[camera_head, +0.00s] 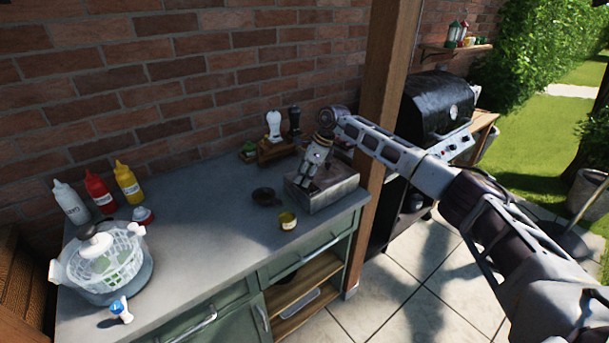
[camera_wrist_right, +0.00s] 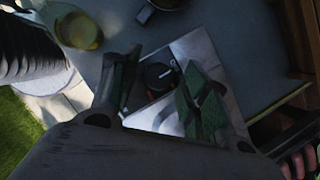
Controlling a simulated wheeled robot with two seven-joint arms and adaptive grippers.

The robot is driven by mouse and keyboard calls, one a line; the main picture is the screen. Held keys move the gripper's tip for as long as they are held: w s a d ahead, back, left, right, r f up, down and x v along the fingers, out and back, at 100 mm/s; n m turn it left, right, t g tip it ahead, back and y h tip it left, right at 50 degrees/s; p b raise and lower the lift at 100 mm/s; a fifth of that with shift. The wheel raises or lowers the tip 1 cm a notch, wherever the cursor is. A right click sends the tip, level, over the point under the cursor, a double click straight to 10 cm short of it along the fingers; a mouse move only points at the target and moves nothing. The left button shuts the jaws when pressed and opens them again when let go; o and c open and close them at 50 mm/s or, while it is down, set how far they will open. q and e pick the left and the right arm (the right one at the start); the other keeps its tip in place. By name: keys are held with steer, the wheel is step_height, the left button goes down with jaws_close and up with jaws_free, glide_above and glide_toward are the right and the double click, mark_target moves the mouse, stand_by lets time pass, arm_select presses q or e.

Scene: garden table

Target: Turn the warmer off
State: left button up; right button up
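The warmer (camera_head: 335,193) is a low metal box at the right end of the grey counter, by the wooden post. My right gripper (camera_head: 308,182) is over its top, pointing down, and hides part of it. In the right wrist view, a black knob with a pale mark (camera_wrist_right: 158,76) sits on the warmer's shiny metal face (camera_wrist_right: 197,48). The green-padded fingers of my right gripper (camera_wrist_right: 161,92) are open, one on each side of the knob. I cannot tell whether they touch it. My left gripper is out of view.
A yellow-labelled jar (camera_head: 287,221) and a small dark pan (camera_head: 265,196) stand close left of the warmer. Shakers on a wooden stand (camera_head: 275,150) are behind. Sauce bottles (camera_head: 128,183) and a salad spinner (camera_head: 105,262) are far left. The counter's middle is clear.

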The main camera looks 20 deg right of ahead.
steer(key=shift+r, duration=0.15)
steer(key=v, duration=1.1)
steer(key=shift+r, duration=0.35)
steer(key=shift+s+d+f, duration=0.1)
stand_by(0.5)
